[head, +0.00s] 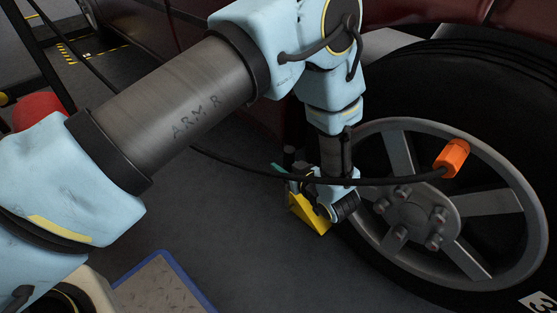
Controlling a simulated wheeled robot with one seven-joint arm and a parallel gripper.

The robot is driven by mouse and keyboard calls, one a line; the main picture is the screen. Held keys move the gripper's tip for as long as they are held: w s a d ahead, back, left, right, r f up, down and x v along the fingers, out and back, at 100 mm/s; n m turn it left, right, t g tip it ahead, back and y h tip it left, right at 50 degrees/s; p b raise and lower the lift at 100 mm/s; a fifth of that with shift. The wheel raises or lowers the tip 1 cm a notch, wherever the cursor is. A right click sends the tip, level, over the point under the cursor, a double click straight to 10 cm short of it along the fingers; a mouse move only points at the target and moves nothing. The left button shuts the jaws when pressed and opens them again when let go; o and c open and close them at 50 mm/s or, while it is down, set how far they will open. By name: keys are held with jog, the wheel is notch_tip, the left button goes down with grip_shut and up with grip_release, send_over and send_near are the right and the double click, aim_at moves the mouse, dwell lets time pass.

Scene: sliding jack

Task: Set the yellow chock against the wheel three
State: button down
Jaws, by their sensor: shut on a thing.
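My gripper (318,199) is shut on the yellow chock (312,219), a bright wedge shape that hangs below the fingers. Part of the chock is hidden by the gripper. A large black-tyred wheel (405,270) with a grey spoked rim (488,203) fills the right side, and a white mark on its tyre at the bottom right reads 3. The chock is just left of this wheel, in front of the rim's left edge in the picture. I cannot tell whether it touches the tyre or the floor.
A black cable runs across to an orange fitting (452,158) at the wheel rim. Dark red bodywork (400,10) is above the wheel. A blue-edged plate (158,285) lies at the lower left. A red object (40,110) is at the far left. Grey floor left of the wheel is clear.

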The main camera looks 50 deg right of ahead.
jog(key=shift+s, duration=0.8)
jog(key=shift+s+f, duration=0.25)
jog(key=shift+s, duration=0.25)
jog(key=shift+s+a+p, duration=0.2)
jog(key=shift+s+p, duration=0.25)
jog(key=shift+s, duration=1.95)
jog(key=shift+f, duration=0.1)
dwell(0.5)
jog(key=shift+c, duration=2.3)
grip_release()
jog(key=shift+f, duration=0.1)
jog(key=shift+s, duration=0.1)
